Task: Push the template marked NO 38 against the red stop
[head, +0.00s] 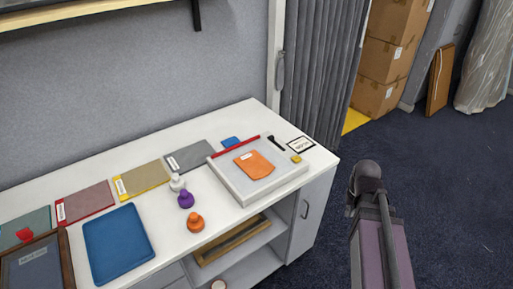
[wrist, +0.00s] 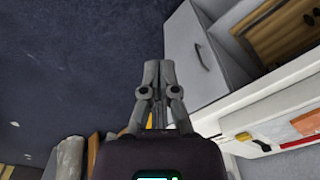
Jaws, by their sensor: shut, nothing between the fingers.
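An orange template (head: 256,167) with a small white label lies on a pale raised board (head: 240,188) at the right end of the white table. The label is too small to read. A red stop bar (head: 222,152) runs along the board's back edge, with a gap between it and the template. The wrist view shows the orange template (wrist: 307,122) and the red bar (wrist: 298,143) at the right edge. My gripper (wrist: 158,64) is shut and empty, off the table's right end over the floor, apart from the template. Its fingertips cannot be made out in the head view.
A black handle-like piece (head: 274,143) and a yellow block (head: 296,158) sit on the board. Purple (head: 186,199), orange (head: 195,222) and white (head: 177,182) knobbed pieces stand left of it. A blue tray (head: 117,243) lies further left. Cartons (head: 388,50) stand behind.

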